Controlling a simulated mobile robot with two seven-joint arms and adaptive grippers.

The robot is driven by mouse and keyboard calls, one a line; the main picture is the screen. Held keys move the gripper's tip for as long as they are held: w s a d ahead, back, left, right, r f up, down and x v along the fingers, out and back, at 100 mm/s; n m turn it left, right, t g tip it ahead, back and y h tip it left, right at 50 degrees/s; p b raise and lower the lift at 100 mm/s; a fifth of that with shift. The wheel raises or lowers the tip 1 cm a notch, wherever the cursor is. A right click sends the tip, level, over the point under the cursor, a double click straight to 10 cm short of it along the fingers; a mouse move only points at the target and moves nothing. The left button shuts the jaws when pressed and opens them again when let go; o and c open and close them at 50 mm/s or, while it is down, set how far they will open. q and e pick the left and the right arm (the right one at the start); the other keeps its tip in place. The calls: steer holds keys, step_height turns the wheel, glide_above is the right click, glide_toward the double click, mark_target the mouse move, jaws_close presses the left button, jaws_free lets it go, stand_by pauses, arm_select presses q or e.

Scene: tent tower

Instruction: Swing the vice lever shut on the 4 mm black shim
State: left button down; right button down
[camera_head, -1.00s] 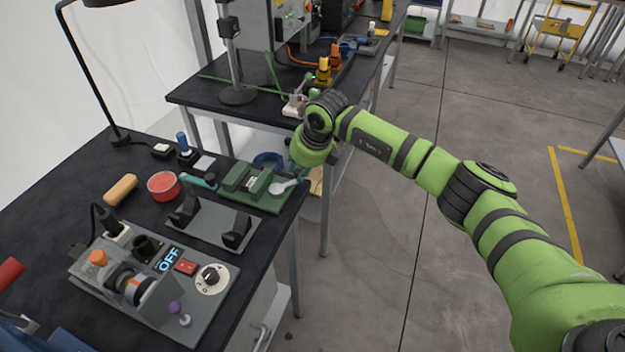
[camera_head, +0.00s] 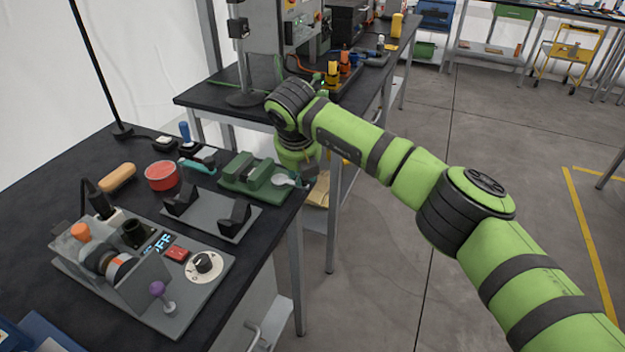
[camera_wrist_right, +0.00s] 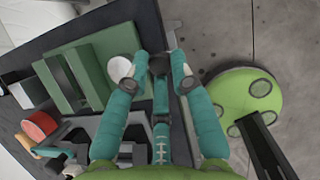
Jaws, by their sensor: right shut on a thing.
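The green vice (camera_head: 255,178) sits at the far right edge of the dark bench; it also shows in the right wrist view (camera_wrist_right: 92,68). Its lever has a pale round hub (camera_head: 284,180), which is at the left finger in the wrist view (camera_wrist_right: 120,70). My right gripper (camera_head: 308,172) is at the lever's outer end. In the wrist view its teal fingers (camera_wrist_right: 158,75) are closed around a dark knob-like end (camera_wrist_right: 158,62). A dark strip (camera_wrist_right: 64,78) lies between the green vice blocks; I cannot tell whether it is the black shim. My left gripper is out of view.
A grey plate with two black brackets (camera_head: 212,217) lies in front of the vice. A red tin (camera_head: 162,176), a teal-handled tool (camera_head: 200,165) and a control panel (camera_head: 140,270) are to its left. Bare floor (camera_head: 375,265) lies right of the bench.

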arm_select(q)
steer(key=shift+s+a+f+b, duration=0.25)
steer(key=shift+s+f+b, duration=0.25)
steer(key=shift+f, duration=0.15)
arm_select(e)
steer(key=shift+s+a+m+h, duration=0.2)
steer(key=shift+s+m+h, duration=0.15)
steer(key=shift+m, duration=0.35)
steer(key=c, duration=1.1)
jaws_free()
arm_select(q)
steer(key=shift+w, duration=0.1)
steer(key=shift+w, duration=0.1)
arm_select(e)
steer(key=v, duration=1.2)
